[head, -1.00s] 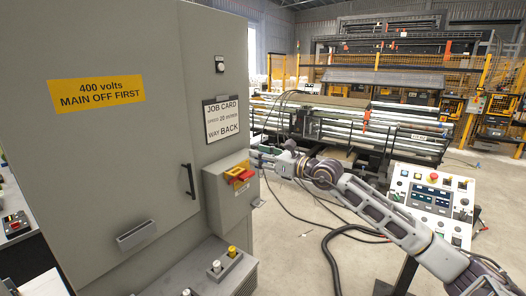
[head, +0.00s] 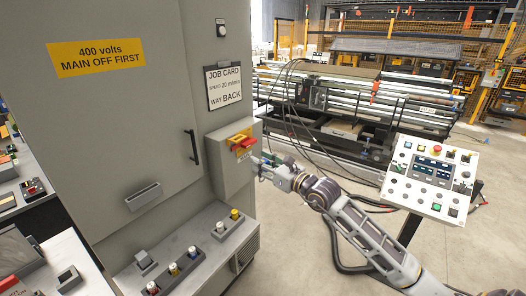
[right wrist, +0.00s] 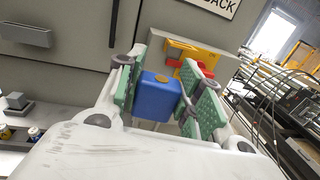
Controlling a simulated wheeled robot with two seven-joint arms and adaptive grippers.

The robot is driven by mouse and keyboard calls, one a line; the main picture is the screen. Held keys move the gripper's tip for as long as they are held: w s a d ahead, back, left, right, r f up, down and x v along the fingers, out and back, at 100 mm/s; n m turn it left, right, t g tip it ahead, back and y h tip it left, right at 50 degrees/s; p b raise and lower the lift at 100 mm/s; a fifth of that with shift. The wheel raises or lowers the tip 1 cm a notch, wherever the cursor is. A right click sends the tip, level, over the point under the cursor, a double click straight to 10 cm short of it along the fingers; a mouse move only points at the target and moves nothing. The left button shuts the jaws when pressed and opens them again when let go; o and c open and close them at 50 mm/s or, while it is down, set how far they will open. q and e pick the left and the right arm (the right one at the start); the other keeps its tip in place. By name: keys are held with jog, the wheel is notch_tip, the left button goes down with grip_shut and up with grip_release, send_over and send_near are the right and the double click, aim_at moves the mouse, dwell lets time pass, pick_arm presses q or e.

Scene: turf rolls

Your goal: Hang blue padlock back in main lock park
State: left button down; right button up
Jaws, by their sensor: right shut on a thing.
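My right gripper (head: 262,166) is beside the right side of the grey main switch box (head: 230,174), just below its red handle (head: 244,145). In the right wrist view its green-padded fingers (right wrist: 168,98) are shut on the blue padlock (right wrist: 157,98), with one pad on each side. An orange-brown spot shows on the padlock's top. I cannot clearly make out its shackle. The red handle on its yellow plate also shows behind the fingers (right wrist: 197,58). A small bracket seen earlier on the box's right side is now hidden by the gripper. My left gripper is not in view.
The tall grey cabinet (head: 130,110) stands at the left. A ledge with knobs (head: 195,250) juts out below the switch box. A tilted control panel (head: 430,180) stands at the right. Loose cables (head: 290,115) hang behind my right arm.

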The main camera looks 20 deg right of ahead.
jog(key=s+a+f+m+h, duration=0.1)
jog(key=s+f, duration=0.3)
jog(key=f, duration=0.4)
jog(key=s+a+f+m+h, duration=0.2)
jog(key=s+f+h, duration=0.1)
jog(key=f, duration=0.5)
jog(key=s+a+f+m+t+h, duration=0.1)
jog(key=s+a+f+h, duration=0.1)
jog(key=s+f, duration=0.3)
notch_tip(320, 180, down, 4)
jog(key=shift+s+a+f+h, duration=0.1)
jog(key=shift+s+a+h, duration=0.1)
jog(key=shift+h, duration=0.2)
jog(key=shift+a, duration=0.1)
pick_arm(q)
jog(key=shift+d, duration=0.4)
pick_arm(e)
jog(key=shift+w+d+f, duration=0.25)
jog(key=shift+d+f, duration=0.05)
jog(key=shift+d, duration=0.05)
